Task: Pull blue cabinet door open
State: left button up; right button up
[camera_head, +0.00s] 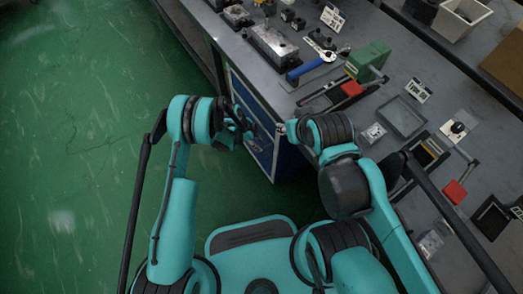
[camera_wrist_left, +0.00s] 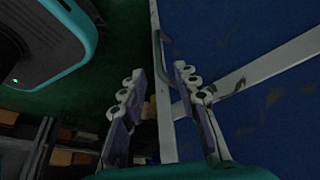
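The blue cabinet (camera_head: 264,150) stands under the front of the grey workbench, with pale edges around its blue panels. In the left wrist view its blue door panel (camera_wrist_left: 225,35) fills the right side. A thin grey curved handle (camera_wrist_left: 166,50) shows near a pale vertical edge. My left gripper (camera_head: 251,127) is at the cabinet front. In the left wrist view its fingers (camera_wrist_left: 160,72) are apart, with the handle just beyond and between the tips; contact cannot be told. My right gripper (camera_head: 283,130) is near the cabinet's right side, mostly hidden by its own arm.
Open green floor (camera_head: 80,130) lies left of the cabinet.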

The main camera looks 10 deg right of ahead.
pick_arm(q)
jog(key=b+x, duration=0.3)
jog(key=x, duration=0.5)
grip_shut()
